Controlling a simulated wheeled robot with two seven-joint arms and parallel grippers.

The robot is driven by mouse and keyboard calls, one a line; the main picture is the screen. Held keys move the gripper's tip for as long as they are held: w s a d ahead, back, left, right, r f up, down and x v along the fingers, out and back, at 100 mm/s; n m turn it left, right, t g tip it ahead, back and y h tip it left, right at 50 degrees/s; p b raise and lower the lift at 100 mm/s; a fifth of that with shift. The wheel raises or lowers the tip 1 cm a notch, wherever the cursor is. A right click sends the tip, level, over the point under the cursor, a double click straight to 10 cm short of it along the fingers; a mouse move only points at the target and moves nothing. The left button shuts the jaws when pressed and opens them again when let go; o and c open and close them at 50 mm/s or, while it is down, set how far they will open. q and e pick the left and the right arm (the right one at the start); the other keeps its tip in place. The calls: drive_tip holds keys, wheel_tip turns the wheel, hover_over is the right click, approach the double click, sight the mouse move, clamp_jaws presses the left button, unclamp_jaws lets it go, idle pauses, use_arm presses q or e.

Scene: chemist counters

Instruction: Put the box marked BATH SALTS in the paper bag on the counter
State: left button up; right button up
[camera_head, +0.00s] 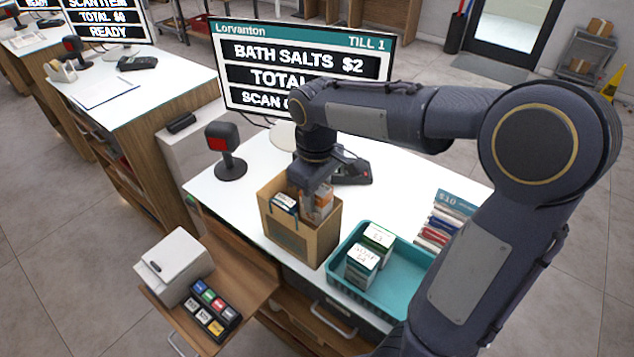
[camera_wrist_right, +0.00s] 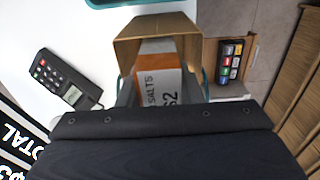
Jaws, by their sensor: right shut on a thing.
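The brown paper bag (camera_head: 291,243) stands open on the white counter, and its rim also shows in the right wrist view (camera_wrist_right: 150,24). My right gripper (camera_head: 318,196) points down at the bag's mouth. It is shut on the orange and white BATH SALTS box (camera_wrist_right: 158,88), whose label reads SALTS $2 between the fingers. In the head view the box (camera_head: 324,201) is at the bag's opening, partly covered by the gripper. I cannot tell how deep it sits. A dark and white item (camera_head: 284,203) shows in the bag's left side. My left gripper is out of view.
A teal tray (camera_head: 408,284) with white and green boxes (camera_head: 363,262) stands right of the bag. A scanner (camera_head: 226,160), a card terminal (camera_head: 352,172) and the till screen (camera_head: 300,70) stand behind it. A leaflet rack (camera_head: 440,225) is at the right.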

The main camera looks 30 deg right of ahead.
sight(317, 213)
drive_tip(key=shift+f+b, duration=2.25)
drive_tip(key=shift+f, duration=0.7)
drive_tip(key=o, duration=1.1)
wheel_tip(317, 213, up, 8)
drive_tip(key=shift+f, duration=0.2)
wheel_tip(317, 213, up, 6)
drive_tip(key=p, duration=0.4)
drive_tip(key=shift+f+p, duration=0.2)
drive_tip(key=shift+p, duration=0.2)
drive_tip(key=shift+r+p, duration=0.3)
drive_tip(key=shift+r, duration=0.55)
